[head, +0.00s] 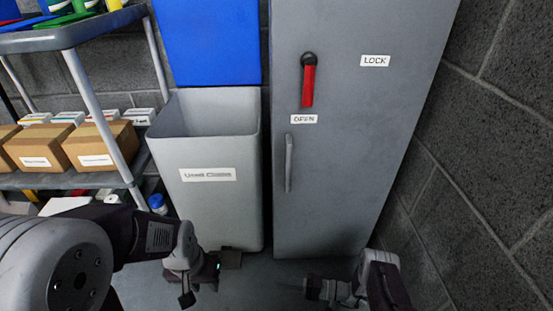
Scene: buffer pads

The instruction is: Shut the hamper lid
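The hamper (208,205) is a tall light-grey bin with a label that seems to read "Used Cloths". It stands on the floor between the shelf and the grey cabinet. Its blue lid (208,45) is raised upright behind the opening, and its top runs out of the picture. The bin's mouth is open and its inside looks empty as far as I see. My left gripper (209,279) is low in front of the hamper, with its fingers apart and nothing between them. My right gripper (318,288) is low in front of the cabinet; its fingers are too unclear to judge.
A grey cabinet (345,150) with a red handle (308,86), turned down toward the "OPEN" label, stands close right of the hamper. A shelf (75,180) with cardboard boxes (103,147) stands at the left. A block wall (490,130) bounds the right side.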

